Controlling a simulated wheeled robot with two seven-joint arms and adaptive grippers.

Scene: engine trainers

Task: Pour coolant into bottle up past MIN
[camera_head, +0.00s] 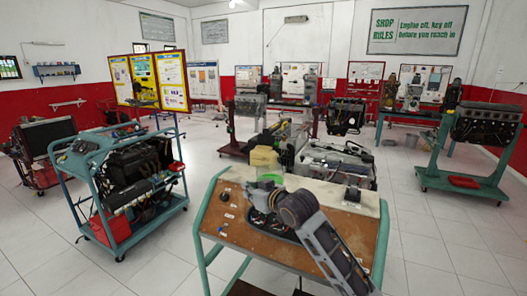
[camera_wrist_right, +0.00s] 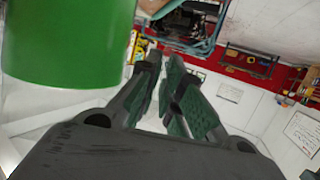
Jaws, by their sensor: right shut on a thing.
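A pale yellow bottle (camera_head: 264,158) stands at the far side of the engine trainer's board in the head view. Its MIN mark and liquid level are too small to read. A green container (camera_head: 271,178) is just in front of the bottle, at my right gripper (camera_head: 265,190). The container fills the upper left of the right wrist view (camera_wrist_right: 65,40). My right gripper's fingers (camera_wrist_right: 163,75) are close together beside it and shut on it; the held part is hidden. I cannot tell whether liquid is flowing. My left gripper is not in view.
The brown board (camera_head: 235,232) on a green-framed trolley lies below my right arm, with a small black part (camera_head: 352,194) on it. An engine (camera_head: 335,163) stands behind. Another engine trolley (camera_head: 135,180) is at left. Tiled floor between them is clear.

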